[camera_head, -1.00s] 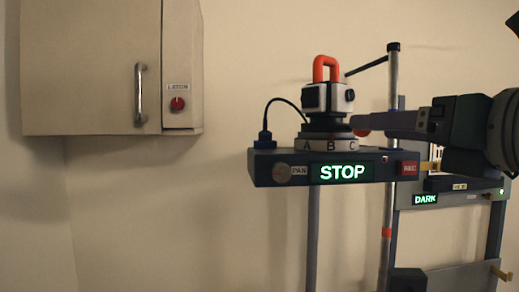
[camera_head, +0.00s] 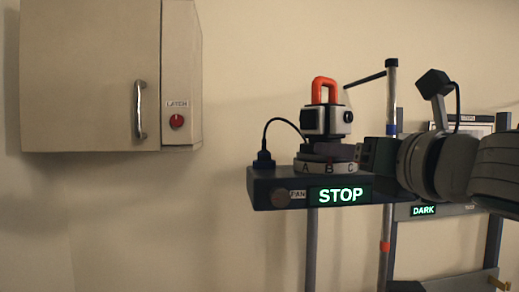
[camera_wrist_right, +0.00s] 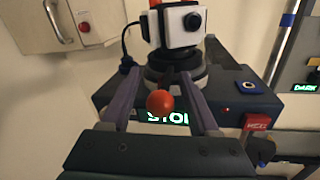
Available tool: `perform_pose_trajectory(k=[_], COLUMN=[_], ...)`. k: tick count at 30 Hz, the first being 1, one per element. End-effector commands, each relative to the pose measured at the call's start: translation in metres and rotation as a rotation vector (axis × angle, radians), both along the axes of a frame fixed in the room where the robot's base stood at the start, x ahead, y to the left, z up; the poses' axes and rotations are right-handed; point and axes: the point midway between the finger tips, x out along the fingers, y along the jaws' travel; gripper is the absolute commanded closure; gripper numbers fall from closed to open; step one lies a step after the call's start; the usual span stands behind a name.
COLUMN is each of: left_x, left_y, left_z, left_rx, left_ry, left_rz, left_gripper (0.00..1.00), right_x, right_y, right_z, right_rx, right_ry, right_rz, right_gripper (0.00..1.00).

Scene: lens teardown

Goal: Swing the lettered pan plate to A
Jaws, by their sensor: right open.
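The lettered pan plate (camera_head: 326,167) is a pale round ring under the white and black camera head with an orange handle (camera_head: 325,90). Letters A, B and C show on its front, with B near the middle. In the wrist view an orange-red ball knob (camera_wrist_right: 160,103) sticks out from the plate towards me. My right gripper (camera_wrist_right: 161,77) is open, one finger on each side of the knob, with visible gaps. In the head view my right gripper (camera_head: 370,155) is right of the plate, its fingers mostly hidden. My left gripper is not in view.
The plate sits on a dark shelf (camera_head: 265,190) with a green STOP display (camera_head: 339,195) and a PAN dial (camera_head: 281,198). A pole (camera_head: 391,110) stands behind. A wall cabinet (camera_head: 90,75) is at left. A red button (camera_wrist_right: 257,124) is right of my fingers.

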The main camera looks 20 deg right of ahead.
Motion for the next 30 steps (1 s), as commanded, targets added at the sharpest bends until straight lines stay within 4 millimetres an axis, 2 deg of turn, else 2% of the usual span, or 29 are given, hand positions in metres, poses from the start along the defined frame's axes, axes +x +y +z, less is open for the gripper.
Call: perform_pose_trajectory(k=[2, 17, 30], left_x=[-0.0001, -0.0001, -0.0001], left_y=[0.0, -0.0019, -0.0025], left_z=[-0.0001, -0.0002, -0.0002], left_rx=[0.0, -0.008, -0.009], left_ry=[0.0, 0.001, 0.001], left_rz=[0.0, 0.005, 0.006], left_gripper=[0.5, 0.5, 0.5], right_x=[-0.0001, -0.0004, -0.0006], right_y=[-0.0001, 0.0005, 0.0028], right_z=[-0.0001, 0.0003, 0.0005], right_rx=[0.0, 0.001, 0.002], right_ry=[0.0, 0.0, -0.002], right_rz=[0.0, 0.002, 0.009], right_gripper=[0.44, 1.0, 1.0])
